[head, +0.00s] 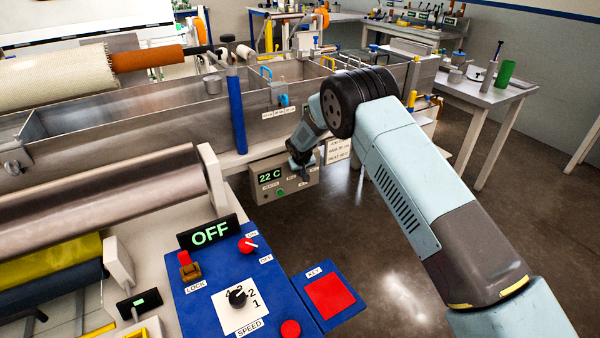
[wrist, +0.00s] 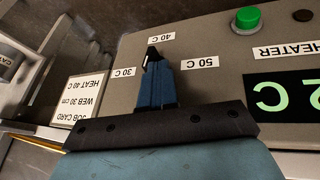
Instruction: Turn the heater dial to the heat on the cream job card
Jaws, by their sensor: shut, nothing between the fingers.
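The grey heater box (head: 312,184) has a green display (head: 270,176) reading 22 C. In the wrist view, upside down, its panel (wrist: 215,40) carries labels 30 C (wrist: 124,72), 40 C (wrist: 161,38) and 50 C (wrist: 200,62). My gripper (wrist: 154,60) is shut in the middle of these labels, its tip toward 40 C. The dial is mostly or wholly hidden by the fingers; a small dark part with a white mark shows at their tip, and I cannot tell whether it is the dial. The cream job card (wrist: 82,98) reads web 30 cm, heat 40 C; it also stands beside the heater (head: 338,150).
A green button (wrist: 246,20) sits on the heater panel near the display. The blue control panel (head: 215,320) with an OFF sign (head: 208,233), a speed knob (head: 237,297) and red controls is in the front. A steel bath (head: 130,125) runs behind the heater. The floor to the right is open.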

